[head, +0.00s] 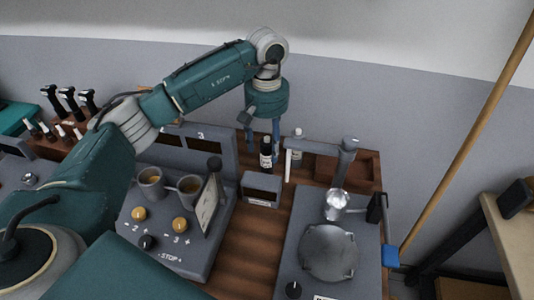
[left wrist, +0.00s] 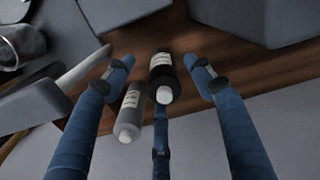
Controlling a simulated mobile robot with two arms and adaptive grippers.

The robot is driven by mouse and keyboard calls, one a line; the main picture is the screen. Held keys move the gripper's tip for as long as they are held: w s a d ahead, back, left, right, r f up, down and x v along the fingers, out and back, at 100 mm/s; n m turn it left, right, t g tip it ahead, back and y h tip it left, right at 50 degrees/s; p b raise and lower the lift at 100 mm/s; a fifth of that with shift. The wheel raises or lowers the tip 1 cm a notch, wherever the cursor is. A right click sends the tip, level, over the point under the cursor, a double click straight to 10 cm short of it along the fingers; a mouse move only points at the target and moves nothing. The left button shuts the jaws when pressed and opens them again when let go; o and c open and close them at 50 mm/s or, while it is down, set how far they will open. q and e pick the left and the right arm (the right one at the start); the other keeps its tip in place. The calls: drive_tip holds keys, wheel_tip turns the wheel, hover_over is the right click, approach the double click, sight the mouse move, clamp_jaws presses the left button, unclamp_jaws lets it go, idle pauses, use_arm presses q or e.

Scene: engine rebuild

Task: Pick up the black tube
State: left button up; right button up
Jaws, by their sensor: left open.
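The black tube (head: 266,158), with a pale label and a white tip, stands upright on the wooden counter behind the machines. My left gripper (head: 263,143) points down over it, with its blue fingers open. In the left wrist view, the black tube (left wrist: 161,76) lies between the spread fingertips, with visible gaps to both side fingers. A grey bottle (left wrist: 130,112) with a white tip stands close beside it, near one finger; it also shows in the head view (head: 297,147). My right gripper is not seen.
A small grey box (head: 261,189) stands in front of the tube. A grey machine with cups (head: 165,225) is at left, and a grey plate unit (head: 330,252) with an upright post is at right. A wooden tray (head: 363,170) sits behind it.

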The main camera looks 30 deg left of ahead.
sight(267, 156)
use_arm(q)
drive_tip(key=f+p, duration=0.2)
drive_tip(key=f, duration=0.3)
drive_tip(key=shift+w+a+p, duration=0.15)
drive_tip(key=shift+w+p, duration=0.25)
drive_tip(key=shift+f, duration=0.35)
clamp_jaws()
